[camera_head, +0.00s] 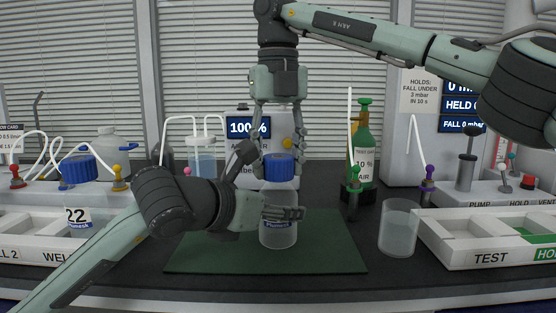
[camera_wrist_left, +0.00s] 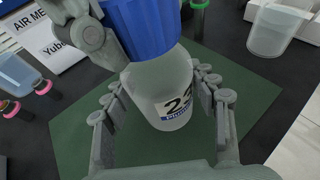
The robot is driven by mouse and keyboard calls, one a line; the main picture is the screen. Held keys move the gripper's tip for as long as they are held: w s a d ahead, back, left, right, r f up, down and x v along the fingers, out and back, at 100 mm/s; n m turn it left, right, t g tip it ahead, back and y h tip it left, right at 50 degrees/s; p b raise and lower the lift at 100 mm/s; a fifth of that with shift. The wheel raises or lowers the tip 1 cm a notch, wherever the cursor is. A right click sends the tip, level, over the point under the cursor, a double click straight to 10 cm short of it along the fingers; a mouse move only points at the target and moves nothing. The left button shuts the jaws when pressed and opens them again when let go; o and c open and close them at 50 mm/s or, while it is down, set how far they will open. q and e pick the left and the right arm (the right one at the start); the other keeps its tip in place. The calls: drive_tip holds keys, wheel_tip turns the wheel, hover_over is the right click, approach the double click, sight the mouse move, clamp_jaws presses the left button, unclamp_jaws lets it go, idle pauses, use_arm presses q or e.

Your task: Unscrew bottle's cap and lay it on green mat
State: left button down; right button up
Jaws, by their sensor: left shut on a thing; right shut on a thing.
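A translucent bottle (camera_head: 278,234) with a blue ribbed cap (camera_head: 279,167) is upright over the green mat (camera_head: 330,255); I cannot tell whether its base touches the mat. My left gripper (camera_head: 279,212) is shut around the bottle's body from the left. The left wrist view shows the bottle (camera_wrist_left: 160,85) between the two fingers, its label partly hidden, and the cap (camera_wrist_left: 145,25) on top. My right gripper (camera_head: 278,156) comes straight down from above and is shut on the cap, its fingers on either side. The cap sits on the bottle's neck.
A clear empty cup (camera_head: 398,228) stands right of the mat. A white tray marked TEST (camera_head: 490,258) is at the right, another white rack (camera_head: 30,250) at the left. A green gas cylinder (camera_head: 363,145) and a display box (camera_head: 245,140) stand behind. The mat's front and right are bare.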

use_arm(q)
drive_tip(key=shift+f, duration=0.1)
use_arm(e)
drive_tip(key=n, duration=2.2)
drive_tip(key=shift+n, duration=0.4)
drive_tip(key=n, duration=0.4)
drive_tip(key=shift+r+n, duration=0.1)
drive_tip(key=shift+n, duration=0.2)
drive_tip(key=n, duration=0.5)
drive_tip(key=shift+r, duration=0.15)
drive_tip(key=shift+r, duration=1)
